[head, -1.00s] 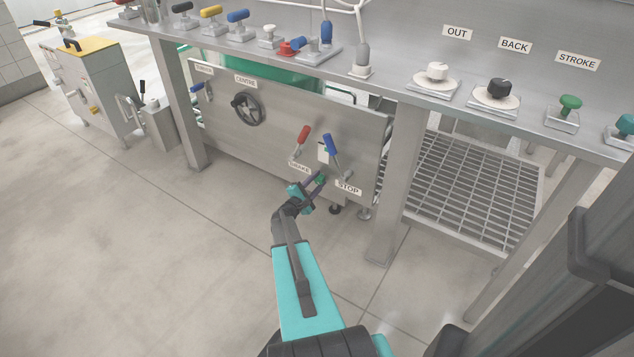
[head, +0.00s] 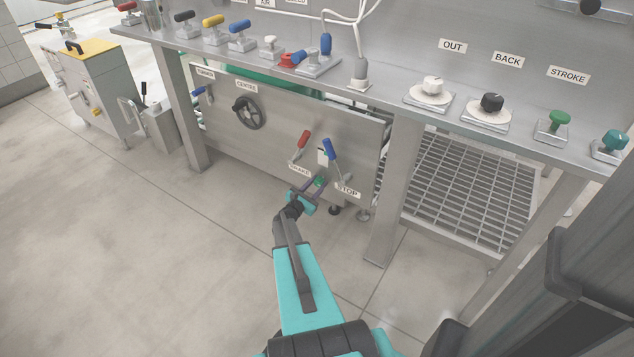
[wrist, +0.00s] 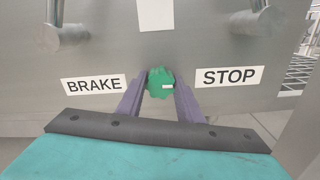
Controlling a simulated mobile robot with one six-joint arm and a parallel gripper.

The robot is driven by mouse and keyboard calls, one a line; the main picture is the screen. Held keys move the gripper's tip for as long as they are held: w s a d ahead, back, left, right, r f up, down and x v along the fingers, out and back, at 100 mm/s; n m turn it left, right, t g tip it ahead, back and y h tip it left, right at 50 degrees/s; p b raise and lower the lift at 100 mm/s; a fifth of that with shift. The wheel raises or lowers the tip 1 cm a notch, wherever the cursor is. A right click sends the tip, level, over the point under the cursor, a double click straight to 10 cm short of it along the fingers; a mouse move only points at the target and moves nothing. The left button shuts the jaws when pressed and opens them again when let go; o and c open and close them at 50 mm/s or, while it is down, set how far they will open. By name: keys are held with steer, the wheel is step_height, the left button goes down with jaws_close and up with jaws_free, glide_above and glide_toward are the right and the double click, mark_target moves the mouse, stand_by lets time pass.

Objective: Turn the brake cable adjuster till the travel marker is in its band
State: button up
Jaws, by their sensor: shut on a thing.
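The brake cable adjuster is a green knob (wrist: 161,83) low on the steel panel, between the BRAKE and STOP labels in the wrist view. It also shows small in the head view (head: 319,181). My gripper (wrist: 160,92) has its two purple fingers on either side of the knob and is shut on it. A small pale mark shows on the knob's face. A white plate (wrist: 156,14) sits on the panel above the knob, cut off at the top in the wrist view; it also shows in the head view (head: 323,156). I cannot make out a travel marker or band on it.
A red lever (head: 302,142) and a blue lever (head: 331,150) stand out from the panel just above the knob. A handwheel (head: 247,113) is further left. A table leg (head: 393,190) stands right of the panel. The floor in front is clear.

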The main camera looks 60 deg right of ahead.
steer(key=shift+d+n+p, duration=0.1)
steer(key=shift+n+p, duration=1.2)
steer(key=shift+n, duration=1)
steer(key=o, duration=1)
steer(key=shift+o, duration=0.2)
steer(key=a+p, duration=0.1)
steer(key=a, duration=1.3)
steer(key=shift+p, duration=0.3)
steer(key=shift+w, duration=0.1)
